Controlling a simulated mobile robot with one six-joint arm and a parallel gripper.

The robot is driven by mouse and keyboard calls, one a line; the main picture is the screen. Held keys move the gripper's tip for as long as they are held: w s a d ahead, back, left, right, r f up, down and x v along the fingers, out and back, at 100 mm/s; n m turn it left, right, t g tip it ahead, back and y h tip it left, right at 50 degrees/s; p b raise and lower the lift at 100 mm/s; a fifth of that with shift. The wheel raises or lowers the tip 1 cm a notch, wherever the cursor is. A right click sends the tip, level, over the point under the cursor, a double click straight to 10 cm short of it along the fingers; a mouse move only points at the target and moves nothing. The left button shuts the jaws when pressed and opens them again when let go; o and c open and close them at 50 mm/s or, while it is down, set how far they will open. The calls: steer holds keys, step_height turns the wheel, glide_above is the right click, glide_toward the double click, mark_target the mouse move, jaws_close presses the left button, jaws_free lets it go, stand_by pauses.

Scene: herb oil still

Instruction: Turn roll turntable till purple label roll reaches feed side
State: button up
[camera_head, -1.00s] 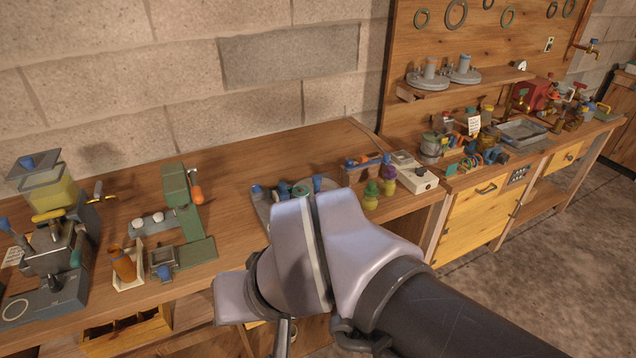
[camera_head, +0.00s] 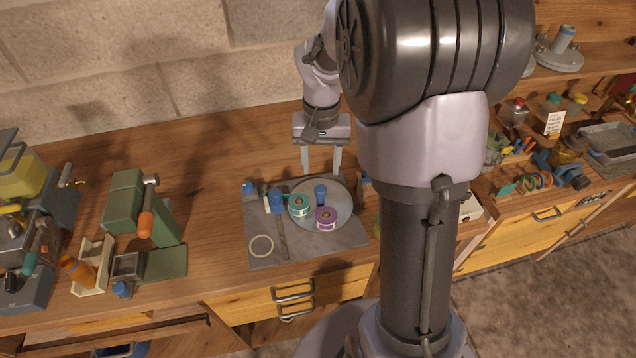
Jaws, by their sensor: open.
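The roll turntable (camera_head: 335,192) is a round grey disc on a grey base plate (camera_head: 345,240) on the workbench. A purple label roll (camera_head: 326,217) sits on the disc's front part. A teal roll (camera_head: 299,205) sits at its left, and a blue-topped piece (camera_head: 320,192) stands near its middle. My gripper (camera_head: 322,172) is open, pointing down over the back edge of the disc, with nothing between its fingers. Whether the fingertips touch the disc I cannot tell. Which side is the feed side is not clear, though a blue part (camera_head: 277,202) and a narrow strip lie left of the disc.
A green press with an orange handle (camera_head: 146,225) stands to the left, beside a tray with an orange bottle (camera_head: 77,270). A pale ring (camera_head: 261,247) lies on the base plate's front left. My arm hides the bench right of the turntable. Bare bench lies behind the plate.

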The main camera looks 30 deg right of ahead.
mark_target(321, 188)
step_height(321, 188, down, 8)
steer(key=shift+r+b, duration=0.25)
steer(key=shift+b, duration=0.8)
steer(key=shift+c, duration=0.2)
jaws_close()
stand_by(0.3)
